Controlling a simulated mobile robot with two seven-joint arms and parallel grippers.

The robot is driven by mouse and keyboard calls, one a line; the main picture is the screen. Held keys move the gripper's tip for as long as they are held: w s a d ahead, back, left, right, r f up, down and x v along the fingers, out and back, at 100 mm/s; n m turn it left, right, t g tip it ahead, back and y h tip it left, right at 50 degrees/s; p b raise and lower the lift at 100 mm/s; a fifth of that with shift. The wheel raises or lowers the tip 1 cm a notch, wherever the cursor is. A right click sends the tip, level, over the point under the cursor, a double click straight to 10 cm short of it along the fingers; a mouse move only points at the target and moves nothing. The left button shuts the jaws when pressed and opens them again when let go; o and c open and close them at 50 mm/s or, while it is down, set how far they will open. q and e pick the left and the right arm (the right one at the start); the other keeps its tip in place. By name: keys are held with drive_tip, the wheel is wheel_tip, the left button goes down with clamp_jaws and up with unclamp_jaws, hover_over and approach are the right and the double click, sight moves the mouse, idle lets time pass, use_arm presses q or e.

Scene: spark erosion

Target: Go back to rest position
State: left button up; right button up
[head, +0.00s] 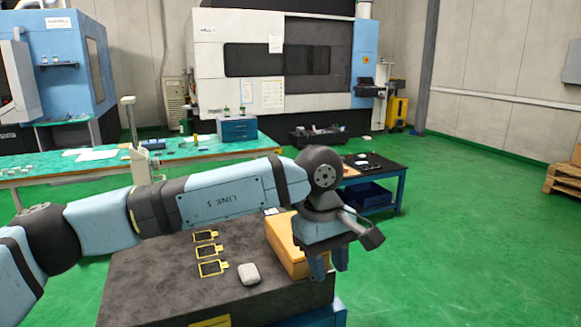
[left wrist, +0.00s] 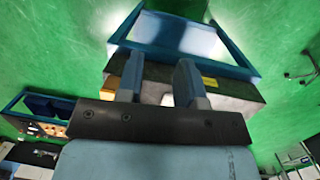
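My left arm reaches in from the left across the head view, over a dark-topped cart (head: 150,285). My left gripper (head: 328,264) points down at the cart's right end, in front of an orange-yellow box (head: 283,240). In the left wrist view the two fingers of the left gripper (left wrist: 160,82) stand apart with a clear gap and nothing held between them. My right gripper is in neither view.
On the cart top lie several yellow-framed dark pieces (head: 212,268) and a small whitish rounded object (head: 249,273). A blue-framed table (head: 388,172) stands behind the gripper. A green-topped workbench (head: 100,165) is at the left. Green floor (head: 470,220) is clear at right.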

use_arm(q)
drive_tip(key=s+d+f+n+g+h, duration=0.3)
drive_tip(key=s+d+n+g+h, duration=0.3)
drive_tip(key=s+d+g+h, duration=0.35)
drive_tip(key=w+a+f+m+t+h, duration=0.25)
drive_tip(key=a+f+m+t, duration=0.45)
drive_tip(key=m+t, duration=0.8)
drive_tip(key=w+a+f+m+t+h, duration=0.2)
drive_tip(key=w+a+f+m+t, duration=0.2)
drive_tip(key=a+m+t, duration=0.8)
drive_tip(key=s+a+f+n+y, duration=0.2)
drive_tip(key=a+f+n+y, duration=0.15)
drive_tip(key=f, duration=0.35)
drive_tip(key=s+a+f+n+y, duration=0.3)
drive_tip(key=a+f+y, duration=0.15)
drive_tip(key=f, duration=0.25)
drive_tip(key=s+a+f+n+g+y, duration=0.4)
drive_tip(key=s+a+f+n+g, duration=0.3)
drive_tip(key=s+f, duration=0.6)
wheel_tip(320, 180, up, 14)
drive_tip(key=a+t+p, duration=0.1)
drive_tip(key=p, duration=1.4)
drive_tip(key=shift+a+f+t, duration=0.25)
drive_tip(key=shift+t, duration=0.1)
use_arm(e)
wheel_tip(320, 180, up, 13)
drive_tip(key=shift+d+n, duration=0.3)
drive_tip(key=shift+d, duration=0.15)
